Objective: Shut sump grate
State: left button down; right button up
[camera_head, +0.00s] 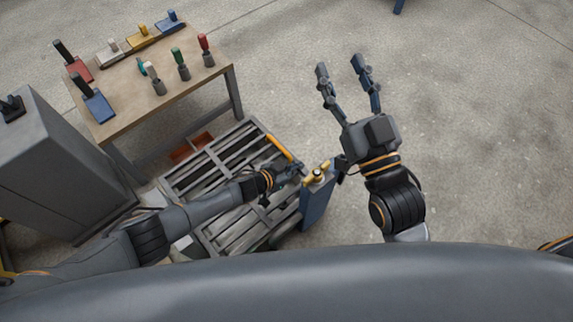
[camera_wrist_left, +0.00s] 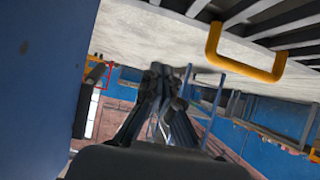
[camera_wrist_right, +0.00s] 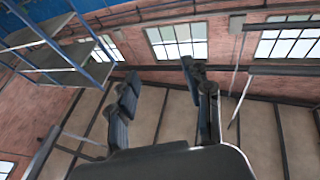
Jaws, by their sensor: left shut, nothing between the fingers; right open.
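The sump grate (camera_head: 205,172) is a grey slatted panel below the workbench, partly hidden by my left arm. I cannot tell how far it is tilted. Its orange-yellow handle (camera_head: 283,149) is at its right edge; the left wrist view shows the handle (camera_wrist_left: 247,72) at the upper right, with dark slats beside it. My left gripper (camera_head: 297,169) is shut and empty, just below the handle in the head view and apart from it. My right gripper (camera_head: 340,66) is open and empty over bare floor, to the right of the grate.
A blue post (camera_head: 317,203) with a yellow top stands close to my left gripper. A workbench (camera_head: 135,112) with several coloured tools stands behind the grate, and a grey cabinet (camera_head: 55,165) is at the left. The floor (camera_head: 480,130) at the right is clear.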

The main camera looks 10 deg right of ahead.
pick_arm(q)
jog(key=shift+s+a+r+p, duration=0.35)
jog(key=shift+a+r+p, duration=0.2)
jog(key=shift+r+p, duration=0.1)
jog(key=shift+s+a+r+p, duration=0.4)
jog(key=shift+a+r+p, duration=0.15)
jog(key=shift+r, duration=0.15)
jog(key=shift+s+a+r+p, duration=0.35)
jog(key=shift+a+r+p, duration=0.2)
jog(key=shift+r, duration=0.1)
pick_arm(e)
jog(key=s+d+f+g+h, duration=0.1)
jog(key=s+f+g, duration=0.1)
jog(key=f+g, duration=0.3)
jog(key=s+d+f+g+h, duration=0.2)
jog(key=f+g, duration=0.3)
jog(key=f, duration=0.6)
jog(key=shift+s+d, duration=0.15)
jog(key=shift+d, duration=0.1)
